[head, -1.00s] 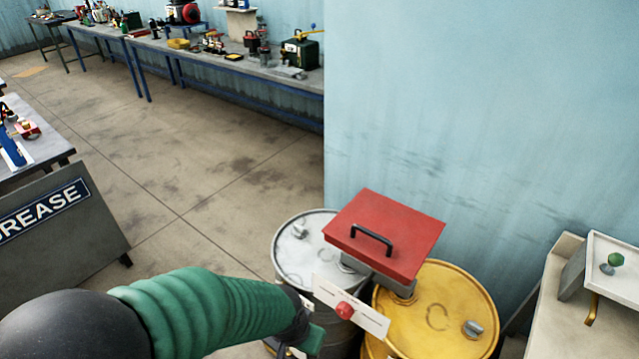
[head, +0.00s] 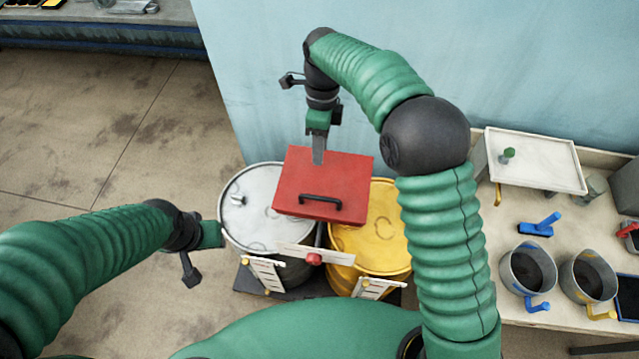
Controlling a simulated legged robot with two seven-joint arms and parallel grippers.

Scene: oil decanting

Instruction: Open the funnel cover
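The red funnel cover (head: 300,180) is a flat square lid with a black bar handle (head: 321,202) on its near side. It lies closed above the white drum and the yellow drum. My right gripper (head: 318,156) points down at the far edge of the cover, its fingers seen edge-on in front of the lid. Contact and finger gap cannot be told. My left gripper (head: 218,235) is left of the cover, beside the white drum and apart from the lid. Its fingers are too small to read. The funnel body is mostly hidden under the cover.
The white drum (head: 240,220) and yellow drum (head: 392,245) stand on a dark base. A white plate with a red knob (head: 314,259) is below the cover. A bench (head: 520,225) at right holds pots and a white tray (head: 535,160). The floor at left is clear.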

